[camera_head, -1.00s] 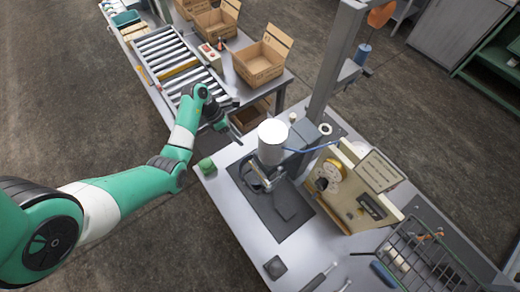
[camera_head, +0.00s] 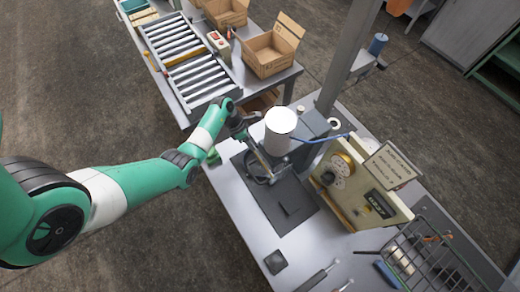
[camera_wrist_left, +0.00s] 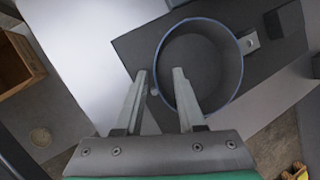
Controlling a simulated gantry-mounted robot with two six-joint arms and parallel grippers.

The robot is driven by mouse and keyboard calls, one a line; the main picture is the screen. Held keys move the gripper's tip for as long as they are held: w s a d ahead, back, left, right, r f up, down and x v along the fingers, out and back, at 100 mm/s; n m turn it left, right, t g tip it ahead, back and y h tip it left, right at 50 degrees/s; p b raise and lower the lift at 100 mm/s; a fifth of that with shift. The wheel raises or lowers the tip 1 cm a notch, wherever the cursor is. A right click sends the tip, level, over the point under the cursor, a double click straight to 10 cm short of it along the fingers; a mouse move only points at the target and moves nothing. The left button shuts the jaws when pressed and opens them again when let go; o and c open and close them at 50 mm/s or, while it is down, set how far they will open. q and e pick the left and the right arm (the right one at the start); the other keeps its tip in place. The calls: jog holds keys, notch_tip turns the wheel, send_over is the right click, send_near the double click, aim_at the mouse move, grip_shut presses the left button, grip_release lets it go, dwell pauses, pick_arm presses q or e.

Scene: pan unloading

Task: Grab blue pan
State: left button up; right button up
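The pan (camera_wrist_left: 232,88) stands on a dark mat in the left wrist view, round and open at the top with a thin bluish rim and a grey inside. In the head view the pan (camera_head: 262,176) is a dark ring below a white cylinder, partly hidden. My left gripper (camera_wrist_left: 160,74) is open. In the left wrist view its left finger appears outside the pan and its right finger over the inside, with the near-left wall between them. I cannot tell contact. In the head view my left gripper (camera_head: 256,146) is beside the cylinder. My right gripper is not in view.
The white cylinder (camera_head: 280,130) is close to my left gripper. A beige machine panel (camera_head: 350,185) stands to the right and a wire basket (camera_head: 440,255) at the lower right. A roller conveyor (camera_head: 185,60) and cardboard boxes (camera_head: 270,52) lie behind.

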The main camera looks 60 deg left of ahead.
pick_arm(q)
jog(key=shift+w+d+f, duration=0.1)
jog(key=shift+w+f, duration=0.05)
jog(key=shift+f, duration=0.3)
grip_shut()
jog(key=shift+r, duration=0.1)
dwell(1.0)
